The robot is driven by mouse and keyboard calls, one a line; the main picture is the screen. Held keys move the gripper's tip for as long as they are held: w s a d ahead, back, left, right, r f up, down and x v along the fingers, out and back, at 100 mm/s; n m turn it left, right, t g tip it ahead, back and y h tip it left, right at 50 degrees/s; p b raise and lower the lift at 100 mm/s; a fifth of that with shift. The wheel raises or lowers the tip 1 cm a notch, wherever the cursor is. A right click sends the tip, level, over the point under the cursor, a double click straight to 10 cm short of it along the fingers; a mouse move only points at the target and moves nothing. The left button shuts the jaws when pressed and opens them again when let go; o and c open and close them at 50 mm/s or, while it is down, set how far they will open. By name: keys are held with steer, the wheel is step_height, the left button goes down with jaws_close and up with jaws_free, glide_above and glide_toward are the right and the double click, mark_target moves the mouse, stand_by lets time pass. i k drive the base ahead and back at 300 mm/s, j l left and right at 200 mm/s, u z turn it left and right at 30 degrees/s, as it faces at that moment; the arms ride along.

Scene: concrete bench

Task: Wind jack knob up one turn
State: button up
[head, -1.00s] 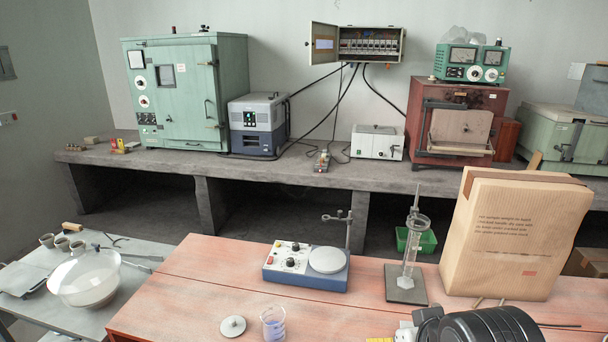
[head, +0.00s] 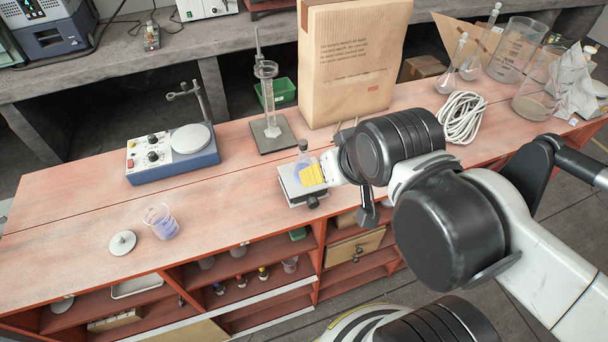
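A small lab jack (head: 291,196) with a pale top plate stands near the front edge of the red bench, left of my arm. Its dark round knob (head: 313,202) faces the front. A small stoppered vessel (head: 303,153) shows at the back of the plate, and a yellow piece (head: 313,175) shows at its right side; I cannot tell what that piece is fixed to. My gripper (head: 368,207) appears as a dark part hanging at the end of my arm, right of the knob and apart from it in the picture. Its fingers are too small and partly hidden to judge.
A large paper bag (head: 352,65) and a stand with a glass cylinder (head: 268,95) are behind the jack. A blue stirrer (head: 172,155) and a beaker (head: 161,221) are left. A coiled white cord (head: 462,117) and glassware are right. Open shelves (head: 250,268) lie below.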

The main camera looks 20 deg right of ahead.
mark_target(313, 203)
steer(key=l+u, duration=0.3)
steer(key=l, duration=0.15)
steer(key=l+u, duration=0.3)
steer(key=l, duration=0.15)
steer(key=k+l+u, duration=0.1)
steer(key=l+u, duration=0.2)
steer(key=k+l+u, duration=0.15)
steer(key=l+u, duration=0.15)
steer(key=l, duration=0.2)
steer(key=k+l+u, duration=0.3)
steer(key=k+j+z, duration=0.25)
steer(key=j, duration=0.2)
steer(key=k+j+z, duration=0.25)
steer(key=j, duration=0.15)
steer(key=i+l+u, duration=0.35)
steer(key=l, duration=0.25)
steer(key=i+l+u, duration=0.15)
steer(key=i+l, duration=0.1)
steer(key=l, duration=0.1)
